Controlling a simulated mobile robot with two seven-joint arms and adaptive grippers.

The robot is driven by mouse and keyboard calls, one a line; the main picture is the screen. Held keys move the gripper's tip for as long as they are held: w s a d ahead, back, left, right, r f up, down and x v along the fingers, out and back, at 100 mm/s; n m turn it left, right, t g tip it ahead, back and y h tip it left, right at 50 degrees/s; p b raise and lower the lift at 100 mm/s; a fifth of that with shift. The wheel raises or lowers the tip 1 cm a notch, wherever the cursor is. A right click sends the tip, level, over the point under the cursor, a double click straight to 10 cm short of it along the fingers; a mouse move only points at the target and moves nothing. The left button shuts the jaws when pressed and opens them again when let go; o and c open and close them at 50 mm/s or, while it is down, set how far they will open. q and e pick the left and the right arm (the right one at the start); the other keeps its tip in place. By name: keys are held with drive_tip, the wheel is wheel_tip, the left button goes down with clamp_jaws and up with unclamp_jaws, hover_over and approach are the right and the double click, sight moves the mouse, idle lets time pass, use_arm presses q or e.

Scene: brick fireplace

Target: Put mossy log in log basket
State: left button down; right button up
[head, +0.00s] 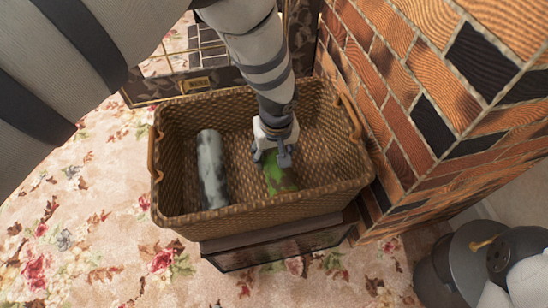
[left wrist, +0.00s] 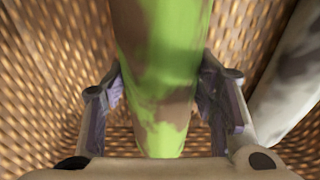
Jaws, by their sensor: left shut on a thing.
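The log basket (head: 258,216) is a brown woven basket with side handles, in the middle of the head view. My left gripper (head: 274,160) reaches down inside it and is shut on the mossy log (head: 279,178), which is green with brown patches. In the left wrist view the mossy log (left wrist: 162,75) lies between the two fingers of the left gripper (left wrist: 163,100), with the basket weave (left wrist: 60,75) around it. I cannot tell whether the log touches the basket floor. My right gripper is not clearly in view.
A grey-white log (head: 212,170) lies in the left part of the basket and shows at the right of the left wrist view (left wrist: 290,85). A brick fireplace wall (head: 420,110) stands close at the basket's right. Flowered carpet (head: 95,220) is free at the left.

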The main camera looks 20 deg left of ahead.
use_arm(q)
drive_tip(key=shift+f, duration=0.7)
drive_tip(key=shift+r, duration=0.2)
drive_tip(key=shift+f, duration=0.1)
drive_tip(key=c, duration=0.6)
unclamp_jaws()
drive_tip(key=shift+c, duration=0.2)
drive_tip(key=r+p, duration=0.1)
drive_tip(key=r, duration=0.3)
drive_tip(key=s+r+p, duration=0.1)
drive_tip(key=r, duration=0.3)
drive_tip(key=r+p, duration=0.2)
drive_tip(key=r, duration=0.2)
drive_tip(key=shift+s+d+r, duration=0.1)
drive_tip(key=shift+s+d, duration=0.05)
drive_tip(key=shift+d, duration=0.25)
